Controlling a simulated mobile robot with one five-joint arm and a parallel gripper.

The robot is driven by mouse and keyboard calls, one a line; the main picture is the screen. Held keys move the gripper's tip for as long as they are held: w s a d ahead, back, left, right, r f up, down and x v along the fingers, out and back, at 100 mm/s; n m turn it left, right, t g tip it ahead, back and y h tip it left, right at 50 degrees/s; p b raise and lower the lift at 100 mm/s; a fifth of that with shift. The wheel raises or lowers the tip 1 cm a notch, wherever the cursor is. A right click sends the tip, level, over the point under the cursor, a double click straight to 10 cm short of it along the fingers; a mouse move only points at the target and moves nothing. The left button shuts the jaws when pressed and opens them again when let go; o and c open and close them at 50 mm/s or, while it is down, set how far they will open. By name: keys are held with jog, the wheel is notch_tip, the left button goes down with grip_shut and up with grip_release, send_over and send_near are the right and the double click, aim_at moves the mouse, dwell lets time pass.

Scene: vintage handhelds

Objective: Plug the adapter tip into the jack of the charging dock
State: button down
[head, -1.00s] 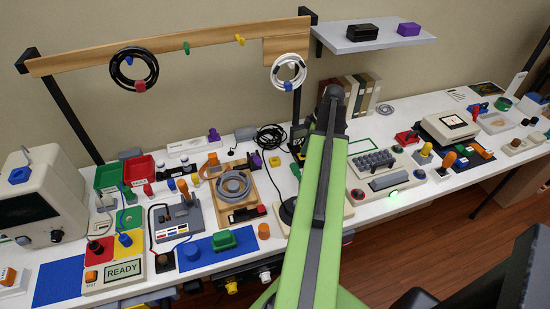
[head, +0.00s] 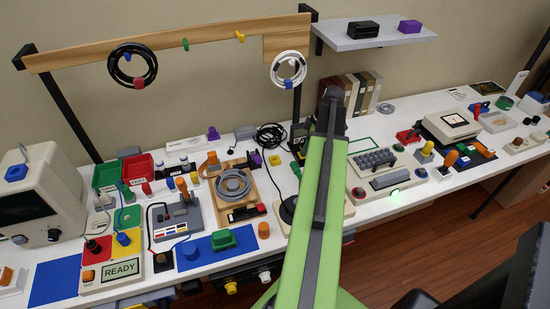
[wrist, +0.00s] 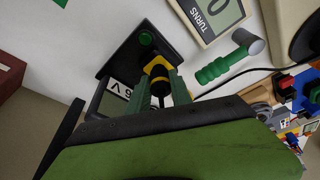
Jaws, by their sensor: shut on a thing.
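In the wrist view my gripper (wrist: 161,78) has its green fingers shut on the adapter tip (wrist: 160,86), a small dark and yellow piece between them. Just beyond the fingertips is the black charging dock (wrist: 122,62), with a green button and a "6 V" label. The yellow part lies against or very close to the dock in this view. I cannot tell whether the tip is inside the jack, as the fingers cover that spot. In the head view my arm hides the gripper and tip; a dark part, perhaps the dock (head: 297,143), shows beside it.
A "TURNS" display (wrist: 212,14) and a green-handled crank (wrist: 228,62) lie close to the right of the dock in the wrist view. A thin black cable runs right from the gripper. In the head view a coiled black cable (head: 270,136) lies left of my arm, and a keyboard device (head: 372,162) right.

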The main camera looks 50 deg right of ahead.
jog(key=shift+f+b, duration=0.45)
dwell(0.3)
jog(key=c, duration=1.1)
grip_release()
jog(key=shift+c, duration=1.3)
notch_tip(320, 180, up, 7)
jog(key=p, duration=0.7)
jog(key=shift+r, duration=0.15)
